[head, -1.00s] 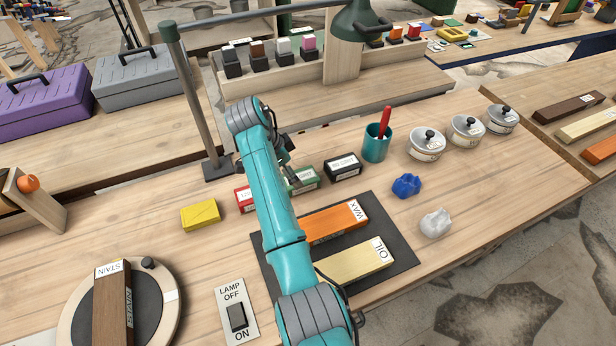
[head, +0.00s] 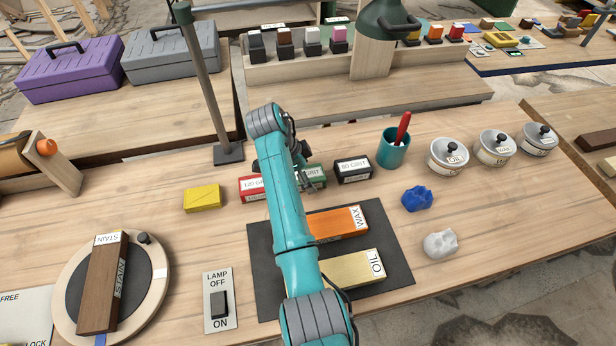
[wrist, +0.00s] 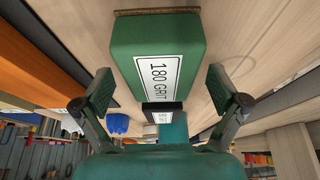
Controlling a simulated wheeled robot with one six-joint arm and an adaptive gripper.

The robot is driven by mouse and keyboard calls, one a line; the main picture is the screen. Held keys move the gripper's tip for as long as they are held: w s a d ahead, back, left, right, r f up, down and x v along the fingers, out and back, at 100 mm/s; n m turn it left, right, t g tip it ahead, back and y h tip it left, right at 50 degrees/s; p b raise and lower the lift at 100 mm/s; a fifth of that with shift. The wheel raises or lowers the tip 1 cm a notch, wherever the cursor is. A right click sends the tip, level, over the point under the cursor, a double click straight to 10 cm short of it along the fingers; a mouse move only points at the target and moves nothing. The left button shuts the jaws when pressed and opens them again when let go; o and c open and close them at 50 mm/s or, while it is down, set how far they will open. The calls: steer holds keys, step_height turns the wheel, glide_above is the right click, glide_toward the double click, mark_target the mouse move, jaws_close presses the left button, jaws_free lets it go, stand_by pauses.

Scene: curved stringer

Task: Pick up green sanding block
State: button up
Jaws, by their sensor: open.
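The green sanding block (head: 316,176) stands on the bench between a red block and a black block, partly hidden behind my arm in the head view. In the wrist view the green block (wrist: 157,65) is large and close, with a "180 GRIT" label facing the camera. My gripper (wrist: 164,88) is open, with one finger on each side of the lower part of the green block. Gaps show between the fingers and the block. In the head view my gripper (head: 296,172) is mostly hidden by my arm beside the green block.
A red block (head: 255,188) is left of the green one, and a black block (head: 353,170) is right of it. A teal cup (head: 393,149) with a red tool stands further right. WAX (head: 337,224) and OIL (head: 350,268) pieces lie on a dark mat (head: 263,262) in front.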

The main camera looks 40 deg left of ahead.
steer(key=shift+f, duration=0.25)
stand_by(0.4)
steer(key=c, duration=1.3)
steer(key=shift+r, duration=0.1)
steer(key=shift+c, duration=0.2)
